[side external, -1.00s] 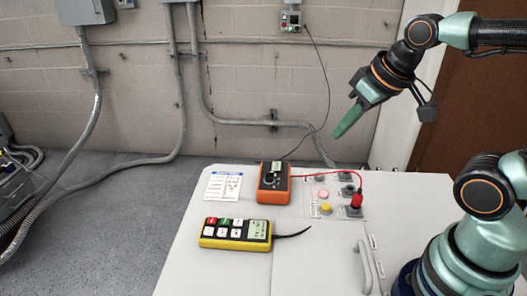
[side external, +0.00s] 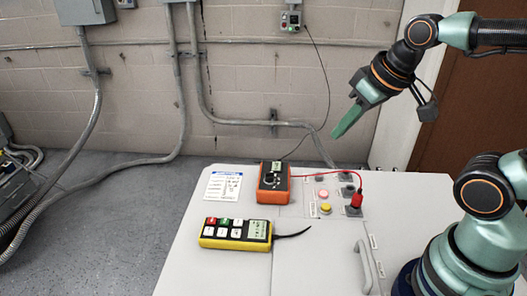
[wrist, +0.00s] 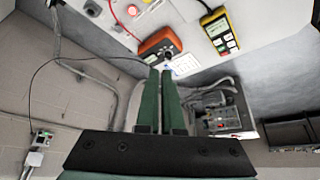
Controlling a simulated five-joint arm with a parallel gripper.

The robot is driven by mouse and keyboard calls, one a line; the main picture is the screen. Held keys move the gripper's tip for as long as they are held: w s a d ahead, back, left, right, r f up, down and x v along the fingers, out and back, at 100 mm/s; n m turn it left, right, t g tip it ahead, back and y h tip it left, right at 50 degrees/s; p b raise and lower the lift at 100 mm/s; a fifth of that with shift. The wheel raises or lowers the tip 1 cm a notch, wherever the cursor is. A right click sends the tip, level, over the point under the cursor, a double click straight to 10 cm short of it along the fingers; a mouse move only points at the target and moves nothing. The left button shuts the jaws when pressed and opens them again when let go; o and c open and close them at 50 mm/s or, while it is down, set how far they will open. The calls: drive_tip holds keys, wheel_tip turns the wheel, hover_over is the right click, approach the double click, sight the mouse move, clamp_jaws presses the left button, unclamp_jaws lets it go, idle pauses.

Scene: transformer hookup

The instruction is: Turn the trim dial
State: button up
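My gripper (side external: 338,136) hangs in the air above and behind the bench, to the right of the orange meter (side external: 274,197). Its two green fingers lie almost together with nothing between them, and they also show in the wrist view (wrist: 160,70). A dark round dial (side external: 268,179) is on the face of the orange meter, below its small screen. My fingers are well apart from it. In the wrist view the orange meter (wrist: 158,43) appears just beyond the fingertips, its dial partly hidden. I cannot read any dial label.
A yellow keypad device (side external: 236,234) lies in front of the orange meter. A red plug (side external: 357,201) with a red lead, a yellow button (side external: 325,208) and a pink button (side external: 323,194) stand on the right. A printed card (side external: 223,186) lies left.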

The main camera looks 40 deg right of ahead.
drive_tip(key=o, duration=0.5)
drive_tip(key=shift+w, duration=0.1)
drive_tip(key=shift+o, duration=1.4)
drive_tip(key=shift+w+d+m, duration=0.2)
drive_tip(key=shift+w+m, duration=0.05)
drive_tip(key=shift+m, duration=0.05)
drive_tip(key=m+g, duration=0.6)
drive_tip(key=m, duration=0.9)
hover_over(319, 174)
wheel_tip(319, 174, down, 13)
wheel_tip(319, 174, down, 12)
drive_tip(key=shift+r, duration=0.25)
clamp_jaws()
